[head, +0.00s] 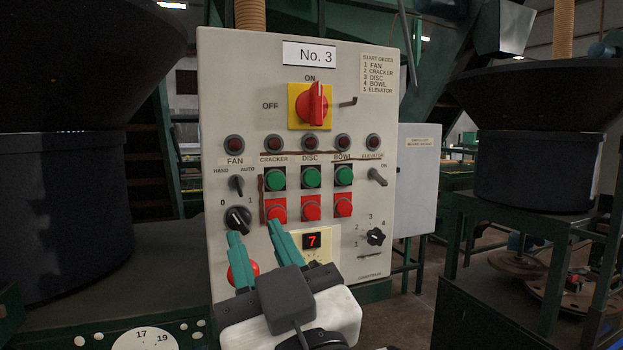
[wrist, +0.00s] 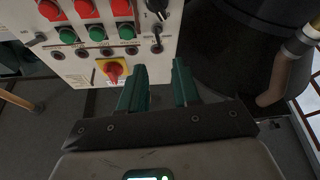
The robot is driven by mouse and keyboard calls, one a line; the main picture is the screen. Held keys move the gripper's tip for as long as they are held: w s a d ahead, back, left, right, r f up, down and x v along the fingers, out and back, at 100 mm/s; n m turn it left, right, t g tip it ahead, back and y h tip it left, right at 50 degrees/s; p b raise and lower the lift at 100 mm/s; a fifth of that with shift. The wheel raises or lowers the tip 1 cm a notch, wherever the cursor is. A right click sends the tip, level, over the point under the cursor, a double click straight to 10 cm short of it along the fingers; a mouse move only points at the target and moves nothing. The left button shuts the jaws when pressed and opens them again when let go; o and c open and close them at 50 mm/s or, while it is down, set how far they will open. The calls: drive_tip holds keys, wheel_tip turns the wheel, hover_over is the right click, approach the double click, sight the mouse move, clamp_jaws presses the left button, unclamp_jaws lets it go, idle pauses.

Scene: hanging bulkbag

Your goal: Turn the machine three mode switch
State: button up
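The machine three panel is a grey box (head: 220,80) with a "No. 3" plate (head: 309,54). A small black HAND/AUTO switch (head: 237,185) is at its left, under the FAN label, with its lever near upright. Below it is a black 0/1 knob (head: 237,218). A black knob numbered 1 to 4 (head: 376,237) is at the lower right. My gripper (head: 256,232) is open and empty, its teal fingers in front of the panel's lower left, just below the 0/1 knob. In the wrist view my gripper (wrist: 159,68) shows the panel upside down.
A red main switch (head: 312,103) on a yellow plate points to ON. Several green and red buttons, lamps and a display reading 7 (head: 312,240) are on the panel. A red round button (head: 243,273) is partly hidden by my gripper. Dark hoppers stand on both sides.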

sight(238, 186)
drive_tip(key=p+x, duration=0.3)
drive_tip(key=x, duration=0.7)
drive_tip(key=shift+w+r, duration=0.15)
drive_tip(key=shift+w, duration=0.2)
clamp_jaws()
